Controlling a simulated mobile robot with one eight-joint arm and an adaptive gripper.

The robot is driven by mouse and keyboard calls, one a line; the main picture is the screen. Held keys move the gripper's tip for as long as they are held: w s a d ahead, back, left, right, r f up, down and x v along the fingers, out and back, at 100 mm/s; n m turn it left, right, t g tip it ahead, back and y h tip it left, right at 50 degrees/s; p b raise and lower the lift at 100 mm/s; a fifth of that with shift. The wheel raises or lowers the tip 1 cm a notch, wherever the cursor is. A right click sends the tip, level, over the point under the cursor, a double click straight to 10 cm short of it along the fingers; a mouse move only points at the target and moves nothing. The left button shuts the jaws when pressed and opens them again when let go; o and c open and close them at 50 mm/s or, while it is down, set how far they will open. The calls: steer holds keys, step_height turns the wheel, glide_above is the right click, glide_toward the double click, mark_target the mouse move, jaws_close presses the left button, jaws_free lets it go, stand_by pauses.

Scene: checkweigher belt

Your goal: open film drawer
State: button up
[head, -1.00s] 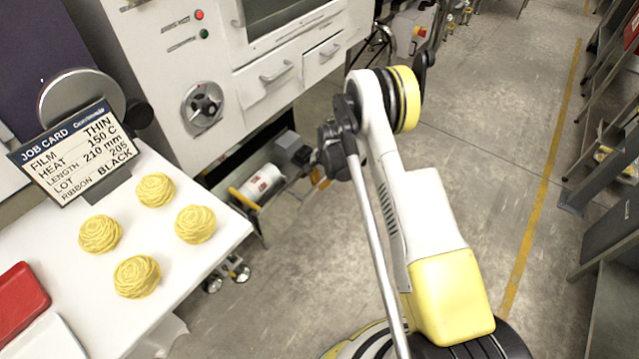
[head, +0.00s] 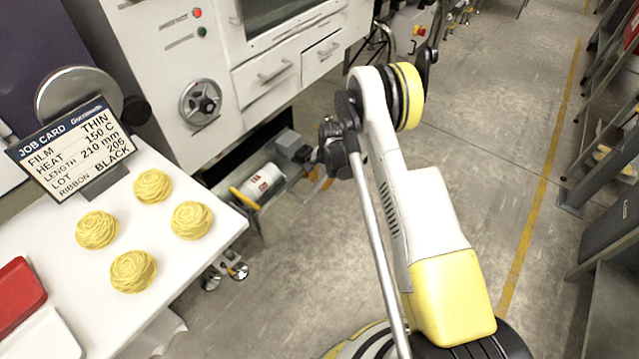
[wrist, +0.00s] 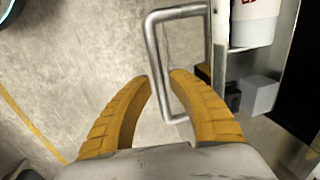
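In the head view, the white machine has two drawer fronts side by side, a left drawer (head: 266,84) and a right drawer (head: 322,57). Each has a bar handle and looks shut. I cannot read which one is the film drawer. In the wrist view, my gripper (wrist: 161,79) has its two yellow fingers apart.
A white table (head: 185,262) at left holds several yellow rosettes, a job card (head: 75,148) reading film THIN, and a red tray (head: 18,292). A dial (head: 200,102) sits left of the drawers. A white cylinder (head: 262,182) is below the machine.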

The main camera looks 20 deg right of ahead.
step_height(320, 180, up, 11)
steer(key=s+d, duration=0.1)
steer(key=shift+s, duration=0.35)
steer(key=shift+d+r, duration=0.1)
steer(key=s+a+r+n+t, duration=0.15)
steer(key=s+r, duration=0.35)
steer(key=r, duration=0.6)
steer(key=s+a+r+n+t, duration=0.1)
steer(key=s+r+n, duration=0.25)
steer(key=r, duration=0.85)
steer(key=s+r+n+t, duration=0.1)
steer(key=s+r+n, duration=0.2)
steer(key=s, duration=0.8)
steer(key=s+a+r+n+t+h, duration=0.1)
steer(key=s+r, duration=0.3)
steer(key=s, duration=0.6)
steer(key=shift+s+a+n+t, duration=0.2)
steer(key=shift+s+n+t, duration=0.25)
steer(key=shift+n, duration=0.45)
steer(key=shift+w, duration=0.1)
